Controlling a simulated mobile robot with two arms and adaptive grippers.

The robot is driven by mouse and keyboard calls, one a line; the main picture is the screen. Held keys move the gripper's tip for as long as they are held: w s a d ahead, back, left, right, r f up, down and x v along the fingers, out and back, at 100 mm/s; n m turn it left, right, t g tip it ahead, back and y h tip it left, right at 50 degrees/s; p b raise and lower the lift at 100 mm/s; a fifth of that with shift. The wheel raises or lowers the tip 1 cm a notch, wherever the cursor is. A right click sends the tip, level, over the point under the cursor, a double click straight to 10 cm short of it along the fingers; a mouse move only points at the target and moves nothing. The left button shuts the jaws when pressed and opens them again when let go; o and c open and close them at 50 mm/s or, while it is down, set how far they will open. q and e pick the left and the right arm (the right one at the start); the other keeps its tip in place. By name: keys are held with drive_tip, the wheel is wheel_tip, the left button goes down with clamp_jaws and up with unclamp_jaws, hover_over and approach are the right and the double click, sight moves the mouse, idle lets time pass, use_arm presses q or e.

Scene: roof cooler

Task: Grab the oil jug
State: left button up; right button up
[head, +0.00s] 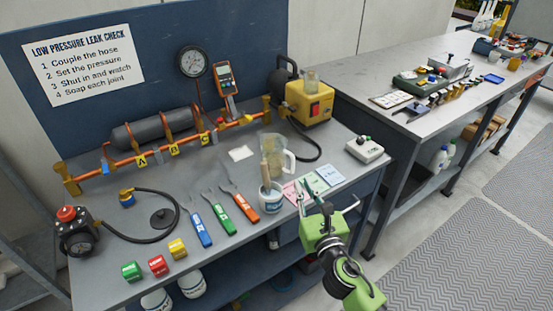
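A translucent jug with a handle (288,160), which looks like the oil jug, stands upright on the near workbench, right of the middle. My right gripper (315,197) comes in from the lower right, at the bench's front edge. Its fingers point up toward the bench and look apart, with nothing seen between them. It is in front of the jug and a little to the right, not touching it. My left gripper is not in view.
Pink, green and blue cards (312,183) lie between my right gripper and the jug. A yellow pump (306,103) stands behind. Blue, green and red-handled tools (220,215) lie left. A white scale-like box (364,149) sits right. Bench (120,235) has bare patches.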

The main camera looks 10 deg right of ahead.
sight(293, 164)
drive_tip(key=w, duration=0.4)
drive_tip(key=shift+w+f, duration=0.1)
drive_tip(key=shift+w, duration=0.25)
drive_tip(key=w, duration=0.5)
drive_tip(key=shift+w, duration=0.4)
drive_tip(key=shift+s, duration=0.1)
clamp_jaws()
drive_tip(key=shift+r, duration=0.2)
